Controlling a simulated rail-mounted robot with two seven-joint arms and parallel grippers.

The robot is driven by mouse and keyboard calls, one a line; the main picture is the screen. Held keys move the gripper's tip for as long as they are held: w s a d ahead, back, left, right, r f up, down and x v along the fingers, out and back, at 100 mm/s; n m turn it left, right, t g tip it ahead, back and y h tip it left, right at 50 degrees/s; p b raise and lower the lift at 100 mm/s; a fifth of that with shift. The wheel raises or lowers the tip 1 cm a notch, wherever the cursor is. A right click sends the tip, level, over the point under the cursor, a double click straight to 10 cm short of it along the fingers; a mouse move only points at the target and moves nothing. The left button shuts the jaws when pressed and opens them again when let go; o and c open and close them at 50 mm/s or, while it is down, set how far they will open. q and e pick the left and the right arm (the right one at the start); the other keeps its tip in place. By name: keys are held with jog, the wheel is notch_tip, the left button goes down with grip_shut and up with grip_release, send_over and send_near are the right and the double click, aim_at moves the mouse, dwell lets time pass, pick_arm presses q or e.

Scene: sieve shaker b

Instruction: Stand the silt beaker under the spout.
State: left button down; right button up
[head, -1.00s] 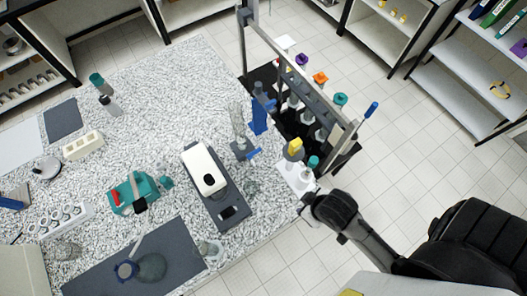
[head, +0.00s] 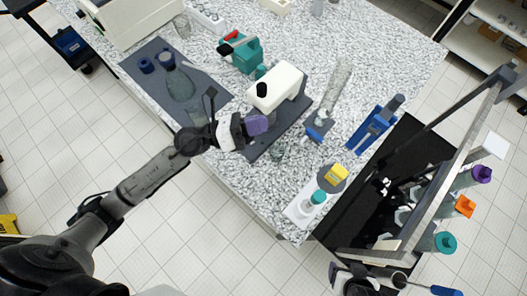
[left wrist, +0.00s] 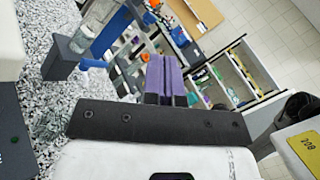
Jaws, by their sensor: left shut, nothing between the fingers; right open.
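No label marks the silt beaker. A small clear beaker (head: 278,152) stands beside the dark base of the white machine; another clear vessel (head: 197,114) is on the grey mat, partly behind my left arm. A tall glass column (head: 338,82) has a blue spout (head: 315,133) low down, which also shows in the left wrist view (left wrist: 92,64). My left gripper (head: 258,124) has purple fingers, shut and empty, above the machine's base, left of the small beaker; the fingers also show in the left wrist view (left wrist: 166,80). My right gripper (head: 368,276) is open at the bottom, by the rack.
A blue stand (head: 376,124) and a white tray (head: 298,212) with a teal-capped bottle (head: 317,198) are to the right. A rack (head: 432,190) of capped bottles stands beyond the bench edge.

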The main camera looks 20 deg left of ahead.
pick_arm(q)
jog(key=w+a+f+m+g+y+b, duration=0.1)
jog(key=a+f+m+g+y+b, duration=0.15)
jog(key=f+m+g+y, duration=0.4)
jog(key=w+a+f+m+g+y+b, duration=0.15)
jog(key=a+f+m, duration=0.25)
jog(key=f, duration=0.6)
jog(key=x, duration=0.5)
jog(key=s+x, duration=0.1)
jog(key=x, duration=0.2)
jog(key=shift+f, duration=0.2)
jog(key=shift+w+d+f, duration=0.15)
jog(key=shift+d+f, duration=0.15)
jog(key=shift+f, duration=0.1)
pick_arm(e)
jog(key=shift+w+a+f, duration=0.1)
jog(key=shift+a+f, duration=0.05)
jog(key=shift+f, duration=2.55)
jog(key=shift+a, duration=0.1)
pick_arm(q)
jog(key=w+d, duration=0.1)
jog(key=d, duration=0.1)
jog(key=d+b, duration=0.1)
jog(key=d, duration=0.1)
jog(key=w+d, duration=0.1)
jog(key=d, duration=0.2)
jog(key=shift+w, duration=0.3)
pick_arm(e)
jog(key=shift+f, duration=0.65)
